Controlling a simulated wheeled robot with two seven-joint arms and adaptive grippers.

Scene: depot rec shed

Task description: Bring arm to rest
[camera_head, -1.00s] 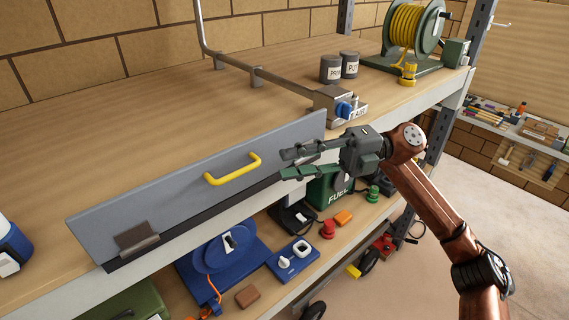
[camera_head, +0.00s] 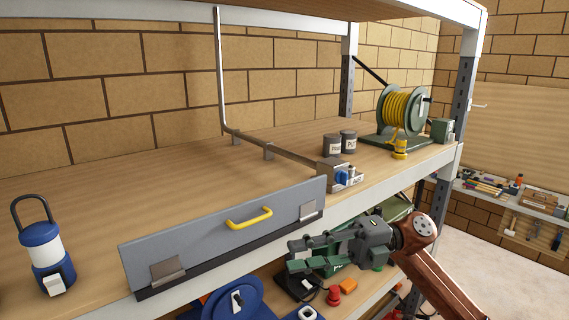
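My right gripper (camera_head: 300,254) is in front of the shelf's front edge, below and to the right of the yellow handle (camera_head: 249,218) on the grey panel (camera_head: 215,229). Its fingers point left and stand apart, with nothing seen between them. The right arm (camera_head: 436,279), reddish brown, comes in from the lower right. My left gripper does not show.
A wooden shelf top (camera_head: 100,192) carries a blue and white lantern (camera_head: 45,252), two dark tins (camera_head: 332,145), a pipe with a blue valve (camera_head: 342,178) and a yellow hose reel (camera_head: 402,108). The lower shelf holds a blue reel (camera_head: 235,300) and a red knob (camera_head: 333,296). Floor shows at right.

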